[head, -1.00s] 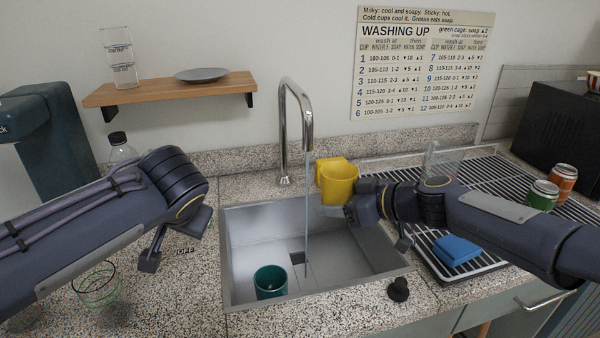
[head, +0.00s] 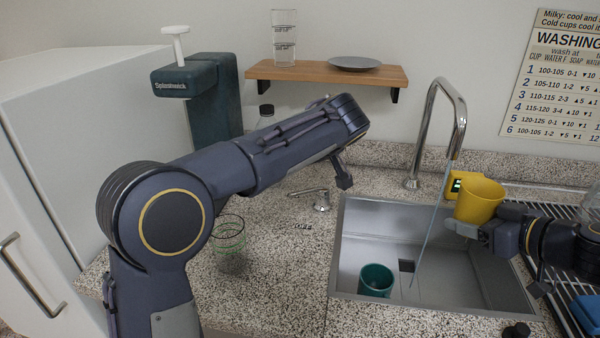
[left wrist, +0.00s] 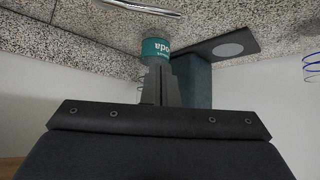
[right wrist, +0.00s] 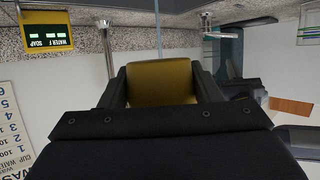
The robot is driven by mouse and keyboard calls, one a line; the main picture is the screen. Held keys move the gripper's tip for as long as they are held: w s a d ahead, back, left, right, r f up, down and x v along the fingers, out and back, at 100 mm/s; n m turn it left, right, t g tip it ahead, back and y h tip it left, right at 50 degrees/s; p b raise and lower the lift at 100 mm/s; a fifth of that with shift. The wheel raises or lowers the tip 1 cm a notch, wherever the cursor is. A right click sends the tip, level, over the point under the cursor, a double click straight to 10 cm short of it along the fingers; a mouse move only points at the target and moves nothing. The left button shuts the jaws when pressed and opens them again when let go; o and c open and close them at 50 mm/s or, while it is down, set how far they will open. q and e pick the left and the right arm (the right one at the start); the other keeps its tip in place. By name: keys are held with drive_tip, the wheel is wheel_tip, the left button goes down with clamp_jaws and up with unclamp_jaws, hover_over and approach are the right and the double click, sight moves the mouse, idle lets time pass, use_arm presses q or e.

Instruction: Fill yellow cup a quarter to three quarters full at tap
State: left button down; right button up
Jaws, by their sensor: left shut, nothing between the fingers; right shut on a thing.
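The yellow cup (head: 480,200) is held upright above the right part of the sink; its inside and contents are not visible. My right gripper (head: 468,229) is shut on it, and the cup (right wrist: 160,82) also fills the space between its fingers in the right wrist view. The tap (head: 436,125) is running. Its thin stream (head: 428,232) falls just left of the cup into the sink, seemingly outside it. My left gripper (head: 343,175) is shut and empty over the counter left of the sink; its fingers (left wrist: 160,82) show in the left wrist view.
A teal cup (head: 376,281) stands in the sink (head: 440,290). A yellow display box (head: 455,183) is behind the yellow cup. A drying rack (head: 570,270) with a blue sponge (head: 588,314) lies right. A clear glass (head: 229,240) stands on the left counter.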

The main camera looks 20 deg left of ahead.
sight(309, 192)
use_arm(q)
drive_tip(key=x, duration=0.9)
drive_tip(key=shift+s, duration=0.1)
drive_tip(key=s+d, duration=0.2)
drive_tip(key=d, duration=0.1)
drive_tip(key=shift+f, duration=0.15)
drive_tip(key=shift+s+d+f, duration=0.15)
drive_tip(key=shift+s+d, duration=0.05)
drive_tip(key=shift+d, duration=0.1)
drive_tip(key=d+n+g, duration=0.1)
drive_tip(key=n, duration=0.1)
drive_tip(key=s+d+n+g+y, duration=0.1)
drive_tip(key=d+n+g, duration=0.1)
drive_tip(key=n, duration=0.1)
drive_tip(key=shift+s+d+n+g+y, duration=0.25)
drive_tip(key=shift+s+n+g+y, duration=0.05)
drive_tip(key=shift+g, duration=0.1)
drive_tip(key=shift+d, duration=1.3)
